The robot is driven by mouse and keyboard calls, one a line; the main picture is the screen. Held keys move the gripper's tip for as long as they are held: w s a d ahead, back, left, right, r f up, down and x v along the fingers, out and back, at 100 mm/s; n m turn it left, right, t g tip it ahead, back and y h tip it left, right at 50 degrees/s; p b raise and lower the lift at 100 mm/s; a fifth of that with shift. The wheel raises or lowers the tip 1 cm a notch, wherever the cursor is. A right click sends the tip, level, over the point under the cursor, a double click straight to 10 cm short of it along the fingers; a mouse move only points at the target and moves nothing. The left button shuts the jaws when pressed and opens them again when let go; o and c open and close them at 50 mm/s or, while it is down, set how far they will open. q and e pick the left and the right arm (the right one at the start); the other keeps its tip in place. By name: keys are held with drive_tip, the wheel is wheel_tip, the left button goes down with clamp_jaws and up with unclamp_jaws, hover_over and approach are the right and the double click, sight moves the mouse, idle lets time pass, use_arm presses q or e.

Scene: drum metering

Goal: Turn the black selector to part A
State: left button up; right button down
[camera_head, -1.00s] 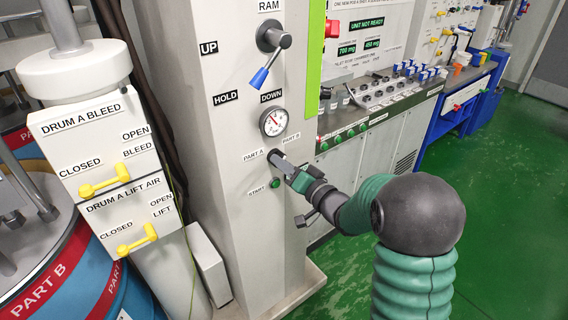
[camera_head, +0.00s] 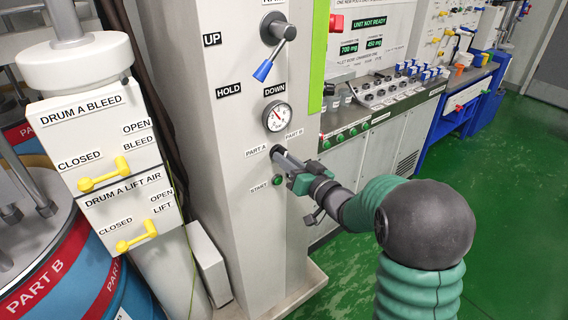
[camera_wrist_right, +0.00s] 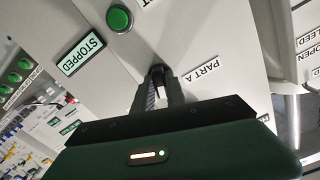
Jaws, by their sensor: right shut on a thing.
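The black selector (camera_wrist_right: 157,72) is on the front of the grey column, below the round gauge (camera_head: 277,117). The PART A label (camera_head: 256,150) is to its left and the PART B label (camera_head: 294,134) is above right. My right gripper (camera_wrist_right: 156,92) is shut on the selector, its two fingers on either side of it. In the head view my right gripper (camera_head: 284,160) covers most of the selector, so I cannot tell its exact pointing. The PART A label also shows in the wrist view (camera_wrist_right: 202,70). My left gripper is not in view.
A green START button (camera_head: 277,180) sits just below the selector. A blue-tipped RAM lever (camera_head: 270,55) is above the gauge. Yellow-handled drum valves (camera_head: 104,176) are at the left. Green floor is open at the right.

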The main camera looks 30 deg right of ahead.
drive_tip(key=shift+d+n+b, duration=0.15)
drive_tip(key=shift+n+b, duration=3.85)
drive_tip(key=shift+n, duration=2.5)
drive_tip(key=c, duration=1.8)
unclamp_jaws()
drive_tip(key=o, duration=0.4)
drive_tip(key=shift+s, duration=0.1)
drive_tip(key=shift+o, duration=0.2)
